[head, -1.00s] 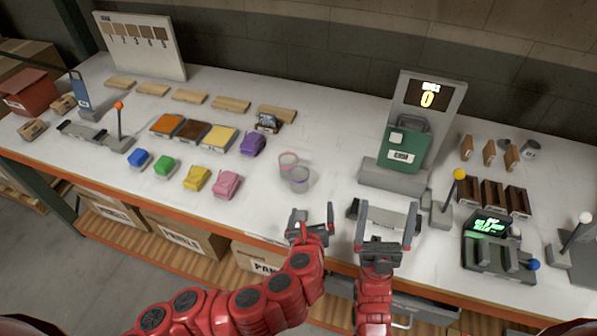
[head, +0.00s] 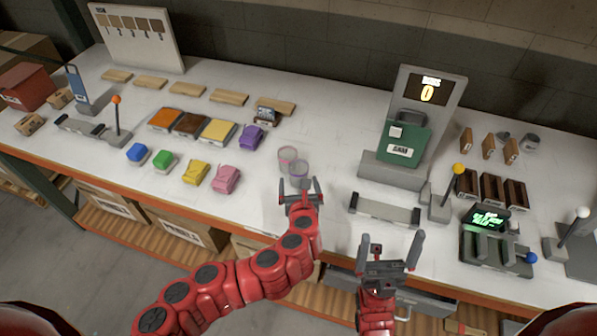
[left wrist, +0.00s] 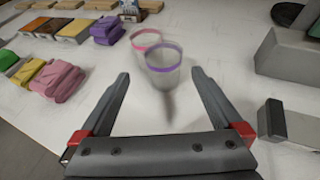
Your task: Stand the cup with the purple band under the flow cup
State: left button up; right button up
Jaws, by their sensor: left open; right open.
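The clear cup with the purple band (head: 299,170) stands upright on the white table; in the left wrist view it (left wrist: 163,72) sits ahead of the fingertips, between their lines. A similar cup with a pink band (head: 286,155) stands right behind it; it also shows in the left wrist view (left wrist: 145,39). My left gripper (head: 300,186) is open and empty, just in front of the purple-banded cup, not around it. My right gripper (head: 391,242) is open and empty at the table's front edge. I cannot tell which thing is the flow cup.
A grey stand with a green case (head: 402,150) and a lit display is right of the cups. A low grey holder (head: 384,209) lies in front of it. Purple (head: 252,138) and pink (head: 226,179) bags lie left of the cups. The table around the cups is mostly clear.

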aim_at(299, 175)
pick_arm(q)
jog(key=shift+x, duration=0.85)
jog(key=shift+w+d+f+p, duration=0.15)
jog(key=shift+w+p, duration=0.5)
jog(key=p+x, duration=0.1)
jog(key=x, duration=0.2)
jog(key=shift+w+d+f, duration=0.1)
jog(key=shift+w+f, duration=0.3)
jog(key=shift+w, duration=0.05)
jog(key=shift+c, duration=0.2)
jog(key=c, duration=1.2)
